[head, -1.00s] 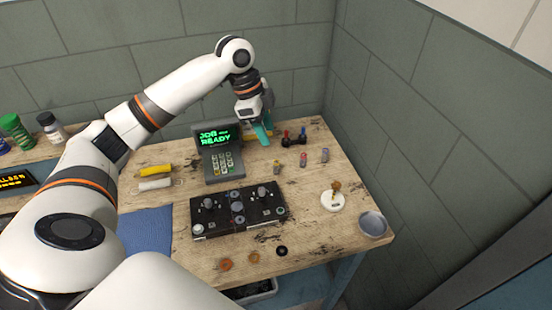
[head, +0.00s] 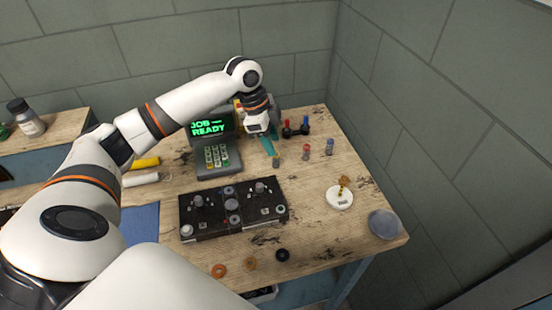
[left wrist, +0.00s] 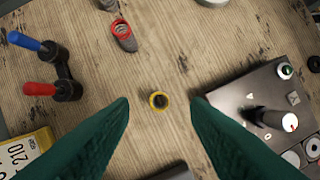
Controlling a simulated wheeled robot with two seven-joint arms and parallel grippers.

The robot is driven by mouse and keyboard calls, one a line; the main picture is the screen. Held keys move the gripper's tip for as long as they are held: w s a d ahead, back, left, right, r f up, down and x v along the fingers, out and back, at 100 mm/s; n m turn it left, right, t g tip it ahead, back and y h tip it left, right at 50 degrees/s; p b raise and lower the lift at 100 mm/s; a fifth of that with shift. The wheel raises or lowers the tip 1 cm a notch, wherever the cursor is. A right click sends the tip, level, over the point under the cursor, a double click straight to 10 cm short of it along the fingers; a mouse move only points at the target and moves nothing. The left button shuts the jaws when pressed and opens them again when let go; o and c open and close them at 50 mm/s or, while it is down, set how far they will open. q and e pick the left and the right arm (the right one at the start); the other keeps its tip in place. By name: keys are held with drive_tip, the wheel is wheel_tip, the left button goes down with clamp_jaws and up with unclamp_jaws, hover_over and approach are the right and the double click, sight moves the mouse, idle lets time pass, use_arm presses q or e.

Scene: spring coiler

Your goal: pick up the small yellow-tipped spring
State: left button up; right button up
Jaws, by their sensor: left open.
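The small yellow-tipped spring (head: 277,161) stands on the wooden bench, to the right of the keypad terminal. In the left wrist view its yellow ring (left wrist: 158,101) shows from above, with a dark hollow middle. My left gripper (head: 271,146) is open, with teal fingers pointing down just above and behind the spring in the head view. In the left wrist view the spring appears in the gap between the two fingertips (left wrist: 160,108), and neither finger visibly touches it. My right gripper is not in view.
A red-tipped spring (head: 306,150) and a blue-tipped spring (head: 329,147) stand to the right. A red-and-blue-handled item (head: 296,128) is behind. The terminal (head: 219,158) and black fixture (head: 207,222) are left and in front. A white round stand (head: 340,200) is at the right.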

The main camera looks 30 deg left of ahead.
sight(276, 160)
use_arm(q)
drive_tip(key=shift+a+p+x, duration=0.2)
drive_tip(key=shift+p+x, duration=0.3)
drive_tip(key=shift+x, duration=2.45)
drive_tip(key=shift+s, duration=0.1)
clamp_jaws()
